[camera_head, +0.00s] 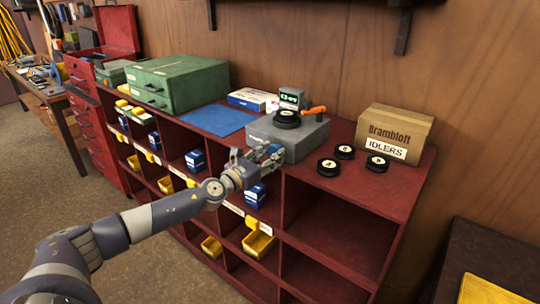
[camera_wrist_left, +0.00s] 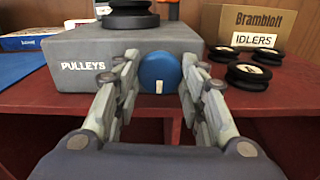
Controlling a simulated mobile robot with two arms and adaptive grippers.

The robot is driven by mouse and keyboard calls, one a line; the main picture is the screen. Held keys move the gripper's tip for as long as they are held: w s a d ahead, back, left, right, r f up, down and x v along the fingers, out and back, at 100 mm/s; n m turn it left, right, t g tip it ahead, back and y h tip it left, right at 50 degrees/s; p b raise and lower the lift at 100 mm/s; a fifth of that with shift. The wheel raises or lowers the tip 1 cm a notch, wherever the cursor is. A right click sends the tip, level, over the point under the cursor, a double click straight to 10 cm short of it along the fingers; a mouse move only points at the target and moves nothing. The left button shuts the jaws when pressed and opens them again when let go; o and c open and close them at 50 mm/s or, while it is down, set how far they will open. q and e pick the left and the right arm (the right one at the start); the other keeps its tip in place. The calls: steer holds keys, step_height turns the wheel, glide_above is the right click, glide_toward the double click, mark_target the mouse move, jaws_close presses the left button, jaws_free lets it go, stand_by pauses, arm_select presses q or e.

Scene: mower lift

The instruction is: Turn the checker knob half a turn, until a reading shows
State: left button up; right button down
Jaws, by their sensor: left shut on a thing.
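The checker is a grey box (camera_head: 300,133) on the red shelf top, lettered PULLEYS (camera_wrist_left: 83,66) on its front in the wrist view. Its round blue knob (camera_wrist_left: 160,70) is on the front face, with a white mark at the bottom. My left gripper (camera_head: 270,152) is shut on the knob, one finger on each side; the wrist view shows this grip (camera_wrist_left: 158,85). A black pulley (camera_head: 287,118) lies on top of the checker. Behind it, a small screen (camera_head: 291,97) shows green marks, too small to read surely. My right gripper is out of view.
Several black idlers (camera_head: 328,167) lie right of the checker, before a cardboard box marked IDLERS (camera_head: 397,130). An orange handle (camera_head: 314,110) sticks out at the checker's right. A blue mat (camera_head: 210,120) and green case (camera_head: 177,82) are to the left.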

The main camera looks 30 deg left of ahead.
arm_select(q)
steer(key=o, duration=1.1)
steer(key=shift+s, duration=0.1)
steer(key=s+a, duration=0.1)
steer(key=s, duration=1)
steer(key=shift+s, duration=0.35)
steer(key=shift+f, duration=0.15)
